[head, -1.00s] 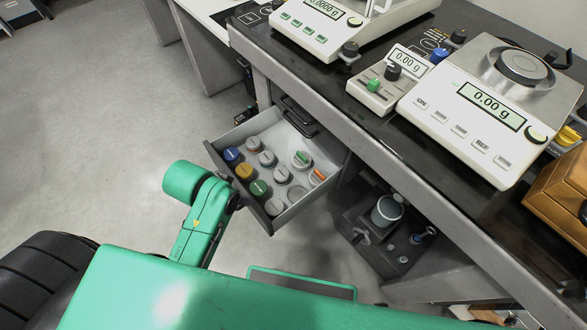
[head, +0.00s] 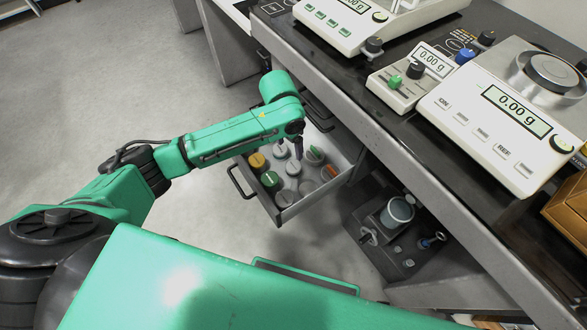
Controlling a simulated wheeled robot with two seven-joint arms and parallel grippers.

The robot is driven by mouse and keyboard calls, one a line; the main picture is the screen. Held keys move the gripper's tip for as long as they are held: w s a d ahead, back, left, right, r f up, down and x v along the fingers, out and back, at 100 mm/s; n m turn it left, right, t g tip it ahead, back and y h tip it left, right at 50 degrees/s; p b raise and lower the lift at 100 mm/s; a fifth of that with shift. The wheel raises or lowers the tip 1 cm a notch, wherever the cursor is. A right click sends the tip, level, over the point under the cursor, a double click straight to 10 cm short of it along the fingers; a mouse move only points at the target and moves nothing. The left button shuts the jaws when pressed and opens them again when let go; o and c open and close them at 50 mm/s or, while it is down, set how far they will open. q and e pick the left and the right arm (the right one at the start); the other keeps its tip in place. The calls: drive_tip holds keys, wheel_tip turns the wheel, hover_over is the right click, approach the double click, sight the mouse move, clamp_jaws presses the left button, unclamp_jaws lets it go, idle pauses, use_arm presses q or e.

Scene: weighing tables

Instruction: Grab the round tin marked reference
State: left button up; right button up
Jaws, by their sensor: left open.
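An open grey drawer (head: 311,197) under the bench holds several small round tins. I see a yellow-lidded tin (head: 257,161), a green-lidded tin (head: 270,181), a tin with a green stripe (head: 315,154), a tin with an orange stripe (head: 331,171) and several plain grey-lidded ones, such as one at the front (head: 286,197). Lid markings are too small to read, so I cannot tell which is marked reference. My left gripper (head: 299,150) is open above the drawer, pointing down among the tins; its fingertips are small and partly hidden. My arm hides the drawer's back left part. My right gripper is out of view.
The dark bench top (head: 345,99) carries a balance reading 0.00 g (head: 500,120), a small control box (head: 402,88) and another balance (head: 335,25). A low dark caddy with a grey cup (head: 397,212) stands right of the drawer. The floor left is clear.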

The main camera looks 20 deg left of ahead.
sight(293, 166)
use_arm(q)
drive_tip(key=f+b, duration=0.1)
drive_tip(key=f, duration=0.3)
drive_tip(key=f+b, duration=0.1)
drive_tip(key=f, duration=0.3)
drive_tip(key=w+f+b, duration=0.1)
drive_tip(key=f, duration=0.3)
drive_tip(key=shift+d+f+b, duration=0.2)
drive_tip(key=shift+d+b, duration=0.15)
drive_tip(key=shift+d, duration=0.05)
drive_tip(key=shift+f, duration=0.35)
drive_tip(key=shift+r, duration=0.1)
drive_tip(key=c, duration=1.2)
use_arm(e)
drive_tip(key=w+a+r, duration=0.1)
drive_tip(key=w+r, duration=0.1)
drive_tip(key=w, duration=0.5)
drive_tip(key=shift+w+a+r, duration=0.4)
